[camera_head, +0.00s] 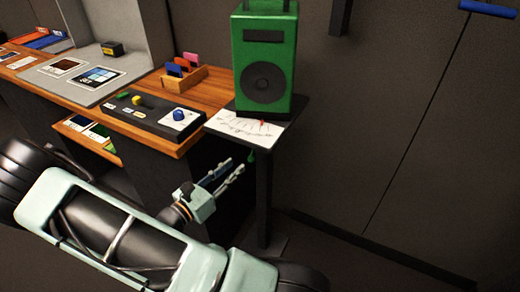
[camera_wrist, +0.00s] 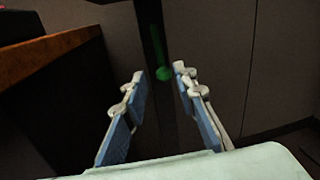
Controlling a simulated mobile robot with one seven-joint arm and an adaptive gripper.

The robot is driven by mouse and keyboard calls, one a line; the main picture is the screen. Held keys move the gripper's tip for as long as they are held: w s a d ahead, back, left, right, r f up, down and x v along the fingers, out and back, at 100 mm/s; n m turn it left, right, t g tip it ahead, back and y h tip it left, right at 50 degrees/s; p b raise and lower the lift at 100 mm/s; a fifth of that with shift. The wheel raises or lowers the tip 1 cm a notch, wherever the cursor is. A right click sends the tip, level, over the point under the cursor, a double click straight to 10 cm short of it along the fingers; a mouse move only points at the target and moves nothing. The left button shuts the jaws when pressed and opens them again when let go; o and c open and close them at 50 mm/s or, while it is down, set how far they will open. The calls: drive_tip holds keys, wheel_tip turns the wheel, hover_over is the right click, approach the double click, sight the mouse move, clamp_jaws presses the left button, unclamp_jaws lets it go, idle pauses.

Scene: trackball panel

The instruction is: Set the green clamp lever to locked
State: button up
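The green clamp lever (camera_wrist: 157,46) shows in the wrist view as a thin rod with a round knob (camera_wrist: 164,74) at its lower end. It points downward below the stand's top. In the head view a small green part of it (camera_head: 251,156) shows just under the stand's edge. My gripper (camera_head: 234,166) is open and empty, close to the lever on its left side in the head view. In the wrist view the knob lies between the fingertips (camera_wrist: 159,76) of my gripper. I cannot tell how far beyond them it is. Lock markings are not visible.
A green speaker (camera_head: 265,60) and a white marked sheet (camera_head: 232,126) rest on the dark stand (camera_head: 265,195). The wooden desk (camera_head: 146,85) with a black trackball panel (camera_head: 142,112) is to the left. Open floor and a dark wall (camera_head: 400,130) are to the right.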

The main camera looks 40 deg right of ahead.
sight(254, 153)
drive_tip(key=b+x, duration=0.1)
drive_tip(key=x, duration=0.9)
drive_tip(key=shift+w+d, duration=0.1)
drive_tip(key=shift+d, duration=0.1)
clamp_jaws()
